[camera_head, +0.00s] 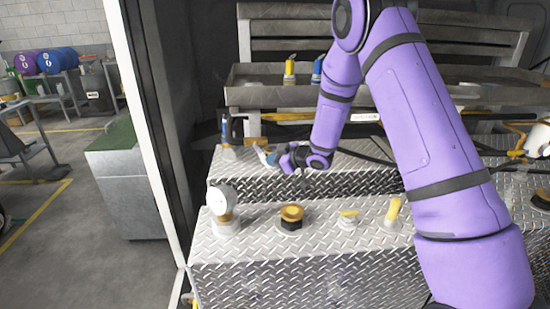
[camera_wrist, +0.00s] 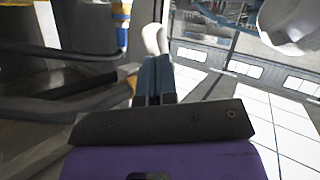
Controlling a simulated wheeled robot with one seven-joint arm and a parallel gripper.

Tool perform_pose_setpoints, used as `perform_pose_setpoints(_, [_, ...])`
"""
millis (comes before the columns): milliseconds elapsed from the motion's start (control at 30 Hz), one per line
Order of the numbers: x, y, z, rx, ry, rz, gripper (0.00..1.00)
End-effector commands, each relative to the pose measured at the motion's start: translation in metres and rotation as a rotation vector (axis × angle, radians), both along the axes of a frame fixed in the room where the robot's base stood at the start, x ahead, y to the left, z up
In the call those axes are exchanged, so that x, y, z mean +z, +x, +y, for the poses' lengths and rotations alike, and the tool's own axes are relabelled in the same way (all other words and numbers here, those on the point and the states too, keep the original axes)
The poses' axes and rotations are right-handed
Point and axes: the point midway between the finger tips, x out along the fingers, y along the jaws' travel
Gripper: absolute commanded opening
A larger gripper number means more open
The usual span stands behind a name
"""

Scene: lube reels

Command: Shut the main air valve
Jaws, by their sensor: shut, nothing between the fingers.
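My gripper (camera_head: 273,158) is over the back tread-plate step, left of centre in the head view. In the wrist view its dark blue fingers (camera_wrist: 154,65) are together with nothing between them. A pale curved piece (camera_wrist: 155,38) shows just beyond the fingertips; I cannot tell whether they touch it. Several fittings could be valves: a blue-handled one (camera_head: 226,130) upright left of my gripper, a yellow-topped one (camera_head: 348,215) and one with an upright yellow lever (camera_head: 394,208) on the front step. I cannot tell which is the main air valve.
A white post (camera_head: 146,125) bounds the left side.

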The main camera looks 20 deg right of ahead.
Motion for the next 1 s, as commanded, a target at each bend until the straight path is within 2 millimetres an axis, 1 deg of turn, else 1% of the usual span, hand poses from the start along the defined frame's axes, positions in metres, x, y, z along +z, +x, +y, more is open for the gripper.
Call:
perform_pose_setpoints(33, [-0.004,0.0,0.0,-0.003,0.041,-0.005,0.0])
perform_pose_setpoints(200, [-0.012,0.002,0.007,-0.003,0.184,-0.033,0.0])
perform_pose_setpoints(500, [-0.019,0.004,0.019,-0.002,0.388,-0.075,0.0])
perform_pose_setpoints(700, [-0.021,0.005,0.025,0.001,0.38,-0.075,0.0])
perform_pose_setpoints(1000, [-0.022,0.005,0.028,0.001,0.378,-0.075,0.0])
